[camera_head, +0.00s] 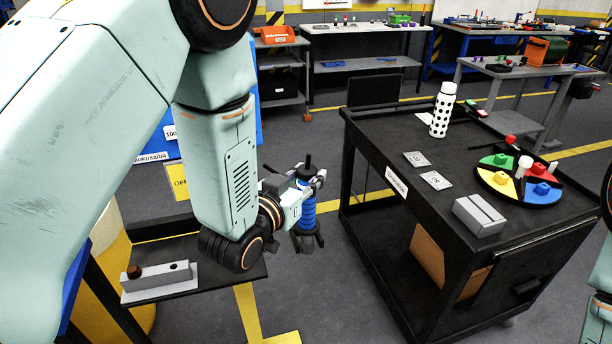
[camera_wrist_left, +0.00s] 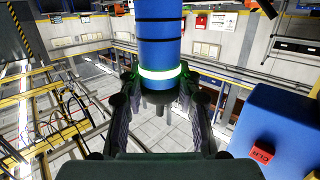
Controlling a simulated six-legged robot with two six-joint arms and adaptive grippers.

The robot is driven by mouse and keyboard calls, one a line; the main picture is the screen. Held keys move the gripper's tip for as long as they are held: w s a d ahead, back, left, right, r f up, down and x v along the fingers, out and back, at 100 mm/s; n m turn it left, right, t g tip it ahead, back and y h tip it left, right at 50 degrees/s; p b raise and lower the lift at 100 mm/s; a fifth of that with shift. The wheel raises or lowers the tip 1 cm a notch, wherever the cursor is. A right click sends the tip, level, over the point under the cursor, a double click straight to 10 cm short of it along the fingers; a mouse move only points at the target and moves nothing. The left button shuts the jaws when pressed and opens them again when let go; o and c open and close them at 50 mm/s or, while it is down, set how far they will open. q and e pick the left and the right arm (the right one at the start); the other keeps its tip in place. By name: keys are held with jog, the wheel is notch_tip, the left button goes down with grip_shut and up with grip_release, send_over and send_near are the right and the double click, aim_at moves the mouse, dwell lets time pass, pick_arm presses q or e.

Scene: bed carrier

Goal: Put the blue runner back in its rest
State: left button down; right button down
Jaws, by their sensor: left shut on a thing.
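The blue runner (camera_head: 307,210) is a blue cylinder with dark rings and a dark lower end. My left gripper (camera_head: 303,190) is shut on it and holds it roughly upright in the air, between the small dark shelf and the black cart. In the left wrist view the runner (camera_wrist_left: 160,40) stands between the fingers (camera_wrist_left: 158,88), with a bright green-white band near its lower end. A grey block (camera_head: 160,281) with a brown knob and a dark hole lies on the small shelf (camera_head: 222,278); I cannot tell whether it is the rest. My right gripper is out of view.
The black cart (camera_head: 400,200) carries a dotted white bottle (camera_head: 442,110), grey plates (camera_head: 436,180), a grey box (camera_head: 479,215) and a coloured round tray (camera_head: 520,194). A blue panel (camera_wrist_left: 285,130) with a red label is at right in the wrist view. Floor shows between shelf and cart.

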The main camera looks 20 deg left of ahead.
pick_arm(q)
jog(key=shift+f+b, duration=0.35)
jog(key=shift+f, duration=0.1)
jog(key=shift+s, duration=0.1)
dwell(1.1)
jog(key=shift+f, duration=0.25)
dwell(0.4)
jog(key=c, duration=0.8)
grip_release()
jog(key=shift+s, duration=0.1)
jog(key=shift+c, duration=0.2)
jog(key=shift+f, duration=0.1)
jog(key=shift+f, duration=0.1)
jog(key=v, duration=0.7)
jog(key=shift+s, duration=0.2)
